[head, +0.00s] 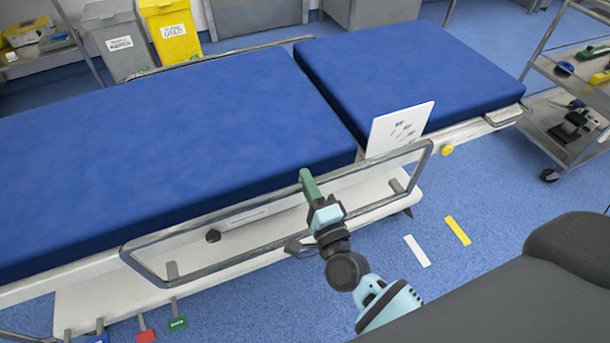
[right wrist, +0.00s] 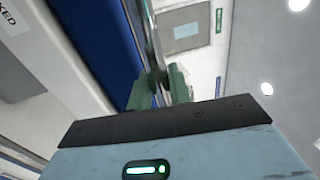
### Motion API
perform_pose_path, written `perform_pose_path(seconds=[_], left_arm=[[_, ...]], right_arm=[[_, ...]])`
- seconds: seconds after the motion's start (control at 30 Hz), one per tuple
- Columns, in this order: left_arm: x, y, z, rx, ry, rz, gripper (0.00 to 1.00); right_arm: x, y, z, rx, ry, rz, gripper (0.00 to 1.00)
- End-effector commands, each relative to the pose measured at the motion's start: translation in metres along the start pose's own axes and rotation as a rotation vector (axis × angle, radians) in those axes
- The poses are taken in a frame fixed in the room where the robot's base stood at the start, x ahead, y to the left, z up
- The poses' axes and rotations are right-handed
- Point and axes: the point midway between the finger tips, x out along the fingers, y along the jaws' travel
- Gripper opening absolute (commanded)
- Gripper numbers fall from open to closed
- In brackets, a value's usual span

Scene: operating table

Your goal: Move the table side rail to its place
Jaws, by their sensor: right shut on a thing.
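The table side rail (head: 200,221) is a long grey metal loop along the near long side of the blue-padded operating table (head: 170,150). It shows as a bright bar in the right wrist view (right wrist: 153,45). My right gripper (head: 308,185) reaches up from the lower right of the head view, its green fingers on the rail's upper bar near mid-length. In the right wrist view the fingers (right wrist: 159,85) close around the bar. The contact is partly hidden by the gripper body. My left gripper is not in view.
A white panel (head: 400,128) stands by the rail's right end. A yellow knob (head: 447,149) is on the table's side. Coloured pedals (head: 177,323) sit low at the left. A metal trolley (head: 560,130) stands right. White and yellow strips (head: 457,230) mark the open blue floor.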

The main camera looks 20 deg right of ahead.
Motion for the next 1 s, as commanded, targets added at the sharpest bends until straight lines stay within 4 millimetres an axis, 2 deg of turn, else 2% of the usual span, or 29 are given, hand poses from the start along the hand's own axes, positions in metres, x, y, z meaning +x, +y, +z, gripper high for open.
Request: perform_pose_path(seconds=[0.03,0.3,0.5,0.9,0.93,1.0], left_arm=[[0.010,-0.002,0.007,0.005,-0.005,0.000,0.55],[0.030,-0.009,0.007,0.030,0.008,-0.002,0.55],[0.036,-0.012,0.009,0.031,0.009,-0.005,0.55],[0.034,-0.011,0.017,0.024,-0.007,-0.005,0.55],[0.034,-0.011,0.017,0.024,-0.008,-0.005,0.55],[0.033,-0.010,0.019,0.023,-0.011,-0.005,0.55]], right_arm=[[-0.005,0.018,0.001,0.000,-0.003,0.011,0.00],[-0.011,0.047,0.001,0.000,-0.003,0.008,0.00],[-0.012,0.054,0.001,-0.001,-0.003,0.007,0.00],[-0.013,0.058,0.001,0.000,-0.004,0.013,0.00],[-0.014,0.058,0.001,0.000,-0.005,0.014,0.21],[-0.013,0.058,0.001,0.000,-0.004,0.014,0.30]])
